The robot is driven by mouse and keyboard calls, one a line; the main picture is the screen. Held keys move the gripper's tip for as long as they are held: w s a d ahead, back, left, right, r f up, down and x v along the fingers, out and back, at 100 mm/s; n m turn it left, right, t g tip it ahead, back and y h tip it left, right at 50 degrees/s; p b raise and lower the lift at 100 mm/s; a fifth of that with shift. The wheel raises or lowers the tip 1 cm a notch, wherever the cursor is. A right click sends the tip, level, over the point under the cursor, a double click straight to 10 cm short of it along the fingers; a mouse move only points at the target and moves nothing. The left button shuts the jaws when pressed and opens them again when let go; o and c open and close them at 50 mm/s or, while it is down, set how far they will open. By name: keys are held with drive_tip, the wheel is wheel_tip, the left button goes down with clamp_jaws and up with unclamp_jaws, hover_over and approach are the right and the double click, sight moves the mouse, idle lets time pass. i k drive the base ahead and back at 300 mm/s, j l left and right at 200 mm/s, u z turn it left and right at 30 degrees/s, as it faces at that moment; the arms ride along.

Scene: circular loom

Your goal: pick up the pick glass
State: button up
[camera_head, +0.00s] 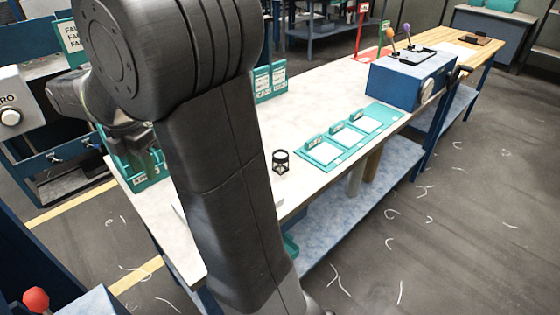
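A small black framed object that looks like the pick glass (281,161) stands upright on the pale tabletop, just right of my arm and left of the teal tray. My arm fills the left middle of the view. My gripper (137,148) shows at the left, partly hidden behind my arm, near the teal rack at the table's left end. It is apart from the pick glass. It is too dark and covered to tell whether its fingers are open or shut.
A teal tray (318,167) with three white pads lies right of the pick glass. A blue box (400,82) with coloured knobs stands beyond it. Teal card holders (262,84) stand at the back edge. A teal rack (150,172) stands at left. Bare tabletop surrounds the pick glass.

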sight(281, 156)
drive_tip(key=i+l+z, duration=0.1)
drive_tip(key=i+l, duration=0.2)
drive_tip(key=l, duration=0.15)
drive_tip(key=i+l+z, duration=0.1)
drive_tip(key=i+l, duration=0.2)
drive_tip(key=l, duration=0.15)
